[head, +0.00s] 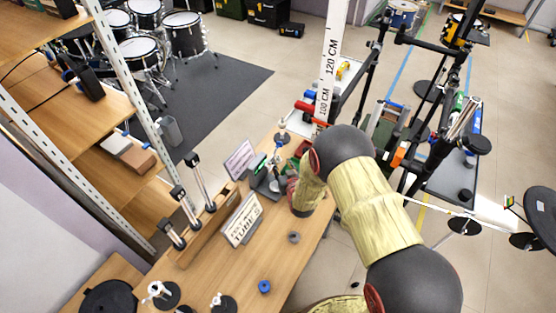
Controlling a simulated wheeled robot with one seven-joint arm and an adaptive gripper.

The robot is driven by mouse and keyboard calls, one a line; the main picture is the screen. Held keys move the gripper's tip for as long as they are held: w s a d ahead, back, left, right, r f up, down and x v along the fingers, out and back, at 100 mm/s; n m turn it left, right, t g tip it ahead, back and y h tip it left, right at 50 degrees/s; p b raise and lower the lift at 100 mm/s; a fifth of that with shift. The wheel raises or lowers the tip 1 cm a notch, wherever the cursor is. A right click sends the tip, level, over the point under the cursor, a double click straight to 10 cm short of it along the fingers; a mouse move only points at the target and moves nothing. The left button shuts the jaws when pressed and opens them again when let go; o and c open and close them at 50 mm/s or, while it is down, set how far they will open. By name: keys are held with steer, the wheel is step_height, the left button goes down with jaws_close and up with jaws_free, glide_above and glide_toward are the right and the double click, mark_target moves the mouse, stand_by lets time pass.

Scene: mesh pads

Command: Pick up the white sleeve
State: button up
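I cannot surely pick out a white sleeve. Small white pieces stand on dark round bases at the table's front left, one white piece (156,289) and another (217,300). They are too small to identify. My yellow and dark arm reaches over the right side of the wooden table.
On the wooden table (215,262) are a lettered white sign (243,220), a pale card (239,160), a wooden rack with upright metal rods (203,182), a grey ring (294,237) and a blue ring (264,286). A metal shelf post (125,77) rises at left. Black stands crowd the right.

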mark_target(278, 156)
steer(key=shift+b+x, duration=0.5)
steer(key=shift+x, duration=2.65)
steer(key=shift+c, duration=0.8)
steer(key=c, duration=0.4)
steer(key=shift+c, duration=0.4)
